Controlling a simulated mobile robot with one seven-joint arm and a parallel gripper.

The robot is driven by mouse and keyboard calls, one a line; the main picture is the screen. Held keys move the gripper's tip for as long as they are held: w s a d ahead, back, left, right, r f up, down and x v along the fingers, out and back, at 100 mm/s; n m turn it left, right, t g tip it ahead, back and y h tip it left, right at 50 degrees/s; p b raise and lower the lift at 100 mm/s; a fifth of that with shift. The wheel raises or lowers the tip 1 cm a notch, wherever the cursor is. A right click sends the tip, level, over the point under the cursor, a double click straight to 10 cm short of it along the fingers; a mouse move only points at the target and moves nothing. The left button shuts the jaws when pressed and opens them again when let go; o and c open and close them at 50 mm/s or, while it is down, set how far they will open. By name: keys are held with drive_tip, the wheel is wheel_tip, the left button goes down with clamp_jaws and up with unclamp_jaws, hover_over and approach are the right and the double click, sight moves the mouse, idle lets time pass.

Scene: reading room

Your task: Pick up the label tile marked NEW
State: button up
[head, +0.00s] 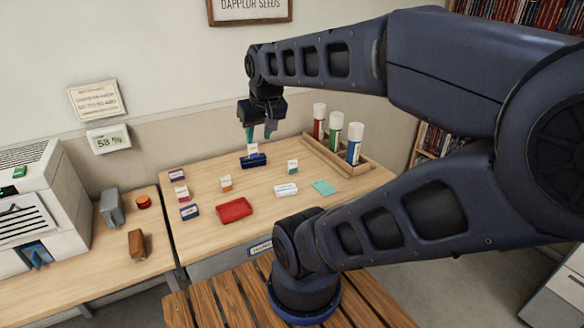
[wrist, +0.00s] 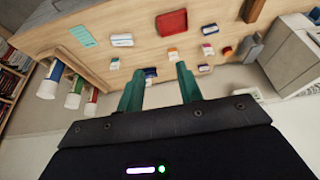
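My gripper (head: 258,134) hangs over the back of the table, its two teal fingers apart with nothing seen between them. In the wrist view the fingers (wrist: 160,72) are also spread. Just below them a white tile (head: 252,149) stands in a dark blue holder (head: 254,161); the blue holder shows between the fingertips in the wrist view (wrist: 150,72). Other small tiles stand around: an orange-and-white one (head: 226,184), a green-and-white one (head: 293,166), a pink-and-white one (head: 182,192). The lettering is too small to read, so I cannot tell which is marked NEW.
A red tray (head: 234,210), a white block (head: 286,190) and a teal card (head: 324,187) lie on the table (head: 210,240). A wooden rack (head: 345,165) with red, green and blue-banded white cylinders stands at the back right. A white machine (head: 40,205) is at left.

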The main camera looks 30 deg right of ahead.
drive_tip(key=shift+o, duration=0.2)
drive_tip(key=shift+w, duration=0.1)
drive_tip(key=n+g, duration=0.5)
drive_tip(key=n, duration=1.2)
hover_over(293, 160)
drive_tip(key=f, duration=3)
drive_tip(key=shift+w+d, duration=0.15)
drive_tip(key=shift+d, duration=0.25)
drive_tip(key=shift+w+a+f, duration=0.1)
drive_tip(key=shift+a+f, duration=0.1)
drive_tip(key=shift+f, duration=1.1)
drive_tip(key=shift+a+f, duration=0.2)
drive_tip(key=shift+f, duration=1.1)
clamp_jaws()
